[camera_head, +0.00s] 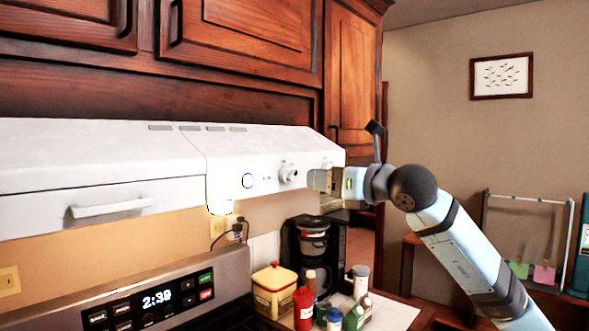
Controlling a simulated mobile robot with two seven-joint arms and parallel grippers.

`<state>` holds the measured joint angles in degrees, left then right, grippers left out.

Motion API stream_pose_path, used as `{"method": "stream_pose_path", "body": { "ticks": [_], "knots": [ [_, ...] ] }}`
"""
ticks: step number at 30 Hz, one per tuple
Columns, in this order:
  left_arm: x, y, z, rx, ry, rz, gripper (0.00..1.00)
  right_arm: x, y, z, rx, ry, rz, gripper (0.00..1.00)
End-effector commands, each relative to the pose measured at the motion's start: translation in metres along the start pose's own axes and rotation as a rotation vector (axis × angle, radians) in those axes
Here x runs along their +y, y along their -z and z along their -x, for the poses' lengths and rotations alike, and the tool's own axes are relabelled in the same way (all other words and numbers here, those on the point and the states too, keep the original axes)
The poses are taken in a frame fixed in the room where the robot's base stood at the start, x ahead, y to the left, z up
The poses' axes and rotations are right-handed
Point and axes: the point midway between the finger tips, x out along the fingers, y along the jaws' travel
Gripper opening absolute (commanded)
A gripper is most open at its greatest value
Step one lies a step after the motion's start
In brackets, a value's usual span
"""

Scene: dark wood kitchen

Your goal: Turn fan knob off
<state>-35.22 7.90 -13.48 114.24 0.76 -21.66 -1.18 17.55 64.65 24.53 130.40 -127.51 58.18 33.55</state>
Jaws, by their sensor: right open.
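The white range hood (150,150) hangs under the dark wood cabinets. Which control is the fan's cannot be read. My right gripper (316,180) is open and empty at the hood's right end, pointing left, to the right of the protruding knob and apart from it. Its fingers are seen nearly edge-on. My left gripper is out of view.
Below the hood stand the stove panel (150,300) with its clock, a cream canister (274,290), a red bottle (303,308) and a black coffee maker (313,250). Cabinets (240,35) border the hood above.

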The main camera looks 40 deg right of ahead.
Motion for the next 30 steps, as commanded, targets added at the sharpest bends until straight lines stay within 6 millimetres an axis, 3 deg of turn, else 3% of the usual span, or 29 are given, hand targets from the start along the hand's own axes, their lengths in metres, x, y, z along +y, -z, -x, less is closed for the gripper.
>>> {"method": "stream_pose_path", "body": {
  "ticks": [6,12,18,26,30],
  "knots": [
    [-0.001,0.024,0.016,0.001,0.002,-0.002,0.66,0.0,-0.006,-0.044,0.001,-0.001,-0.002,0.6],
    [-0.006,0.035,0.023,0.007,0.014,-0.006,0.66,0.0,-0.004,-0.073,0.0,-0.003,-0.004,0.6],
    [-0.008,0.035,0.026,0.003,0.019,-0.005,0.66,0.0,-0.001,-0.085,0.0,-0.003,-0.002,0.6],
    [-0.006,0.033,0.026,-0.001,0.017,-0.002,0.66,0.0,0.001,-0.086,0.001,-0.003,-0.001,0.6],
    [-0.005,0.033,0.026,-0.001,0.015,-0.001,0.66,0.0,0.001,-0.085,0.001,-0.003,-0.001,0.31]
  ]
}}
